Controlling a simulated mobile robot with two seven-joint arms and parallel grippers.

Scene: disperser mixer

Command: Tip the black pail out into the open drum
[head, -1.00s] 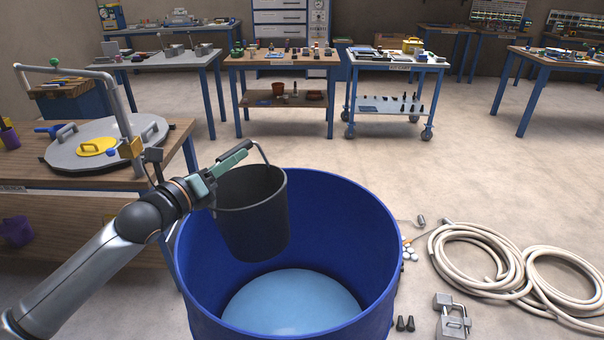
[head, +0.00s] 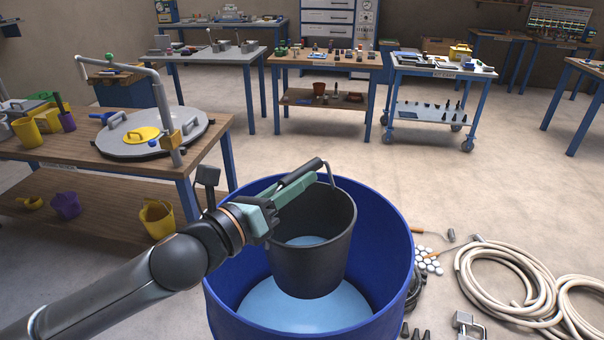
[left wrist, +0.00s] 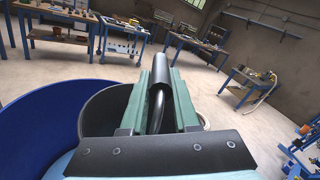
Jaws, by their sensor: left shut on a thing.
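The black pail (head: 310,264) hangs over the middle of the open blue drum (head: 388,262), roughly upright. Light blue contents (head: 306,241) show inside the pail. A light blue surface (head: 265,300) shows low in the drum. My left gripper (head: 298,180) is shut on the pail's handle (head: 329,174), above the rim. In the left wrist view the dark handle grip (left wrist: 160,75) lies between the green fingers, with the pail (left wrist: 103,110) and the drum (left wrist: 45,118) to the left. The pail's base overlaps the drum's inside; its exact height is unclear. My right gripper is not in view.
A wooden bench (head: 85,155) with a round grey lid (head: 140,145) and a bent-pipe arm stands left of the drum. Coiled hose (head: 500,285) and a metal fitting (head: 466,322) lie on the floor to the right. Open floor lies behind the drum.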

